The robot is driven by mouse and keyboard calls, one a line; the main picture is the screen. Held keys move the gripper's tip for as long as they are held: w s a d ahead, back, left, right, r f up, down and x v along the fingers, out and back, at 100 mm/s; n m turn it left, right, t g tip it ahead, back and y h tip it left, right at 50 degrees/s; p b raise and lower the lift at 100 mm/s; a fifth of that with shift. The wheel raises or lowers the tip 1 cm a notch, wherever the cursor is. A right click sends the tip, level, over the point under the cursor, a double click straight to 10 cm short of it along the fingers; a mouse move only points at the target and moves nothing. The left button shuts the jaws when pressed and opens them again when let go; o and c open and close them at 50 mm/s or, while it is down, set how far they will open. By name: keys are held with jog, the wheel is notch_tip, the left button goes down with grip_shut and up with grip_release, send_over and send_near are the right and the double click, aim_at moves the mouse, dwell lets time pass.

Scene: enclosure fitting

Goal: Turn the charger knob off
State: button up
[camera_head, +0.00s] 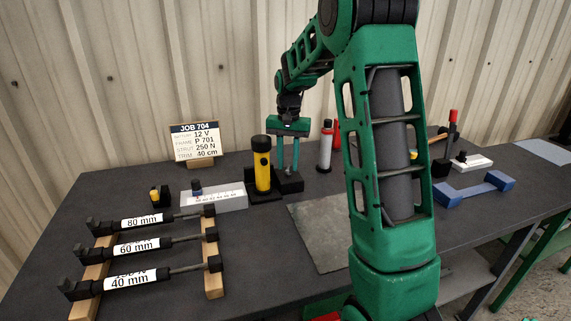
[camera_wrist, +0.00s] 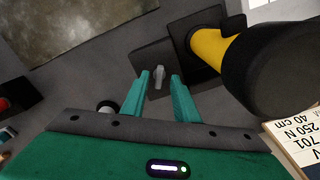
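The charger is a dark block (camera_wrist: 141,56) with a small grey knob (camera_wrist: 158,78) on it, in the wrist view. In the head view the charger block (camera_head: 291,186) sits at the back of the table, right of the yellow torch (camera_head: 262,170). My gripper (camera_head: 288,169) points down over the block. In the wrist view my gripper (camera_wrist: 160,76) is open, with the knob between the lines of its two green fingers and a gap on each side. I cannot tell how far down the fingers reach. The knob is not visible in the head view.
The yellow and black torch (camera_wrist: 207,50) stands close beside the charger in a dark holder. A grey and red cylinder (camera_head: 325,148) stands to the right. A job card (camera_head: 195,143) is behind left. A rack of struts (camera_head: 137,248) lies front left. A flat grey plate (camera_head: 322,235) lies in front.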

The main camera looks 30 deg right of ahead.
aim_at(288, 167)
notch_tip(288, 167, up, 10)
jog(key=shift+r, duration=0.15)
dwell(0.3)
jog(key=shift+w, duration=0.1)
